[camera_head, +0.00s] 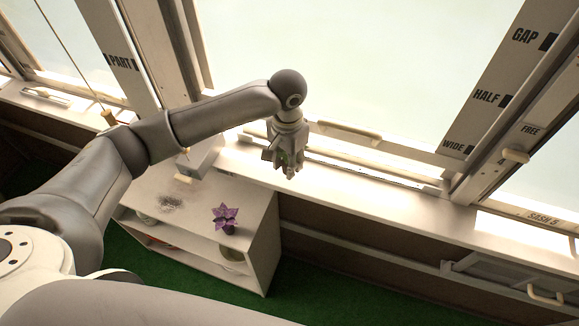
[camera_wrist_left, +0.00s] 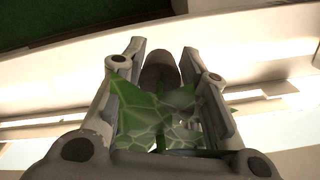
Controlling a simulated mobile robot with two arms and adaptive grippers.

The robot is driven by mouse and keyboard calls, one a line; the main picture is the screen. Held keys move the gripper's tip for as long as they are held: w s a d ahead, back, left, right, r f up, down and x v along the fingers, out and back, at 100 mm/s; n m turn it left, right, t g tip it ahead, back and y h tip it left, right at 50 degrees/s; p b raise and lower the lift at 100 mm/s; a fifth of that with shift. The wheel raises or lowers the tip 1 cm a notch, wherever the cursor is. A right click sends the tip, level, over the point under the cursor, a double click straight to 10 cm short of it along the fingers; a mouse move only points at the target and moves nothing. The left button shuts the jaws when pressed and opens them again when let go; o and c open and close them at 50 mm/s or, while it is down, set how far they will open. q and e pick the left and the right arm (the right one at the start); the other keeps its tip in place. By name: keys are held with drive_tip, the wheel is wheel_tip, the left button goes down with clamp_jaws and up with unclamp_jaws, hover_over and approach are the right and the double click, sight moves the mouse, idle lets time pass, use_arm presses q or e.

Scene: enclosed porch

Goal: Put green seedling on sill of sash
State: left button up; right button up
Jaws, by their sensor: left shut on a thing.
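My left gripper (camera_head: 287,168) is shut on the green seedling (camera_head: 283,158), of which only bits of green show between the fingers in the head view. In the left wrist view the seedling's green, pale-veined leaves (camera_wrist_left: 145,115) fill the space between the two fingers (camera_wrist_left: 165,75), with a dark rounded pot (camera_wrist_left: 160,68) beyond them. The gripper hangs in front of the large window, over the pale sill (camera_head: 345,193) in the picture. I cannot tell whether the pot touches the sill. My right gripper is not in view.
A white shelf unit (camera_head: 262,250) stands below the sill, with a purple plant (camera_head: 226,216) and a dark speckled patch on top. The sill right of the gripper looks clear.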

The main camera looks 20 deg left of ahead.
use_arm(q)
drive_tip(key=shift+w+d+f, duration=0.15)
drive_tip(key=shift+w+f, duration=0.2)
drive_tip(key=shift+f, duration=0.15)
wheel_tip(320, 180, down, 2)
drive_tip(key=shift+f+p, duration=0.15)
drive_tip(key=shift+p, duration=0.45)
drive_tip(key=shift+f, duration=0.3)
drive_tip(key=shift+f, duration=0.1)
drive_tip(key=o, duration=0.7)
drive_tip(key=shift+o, duration=0.3)
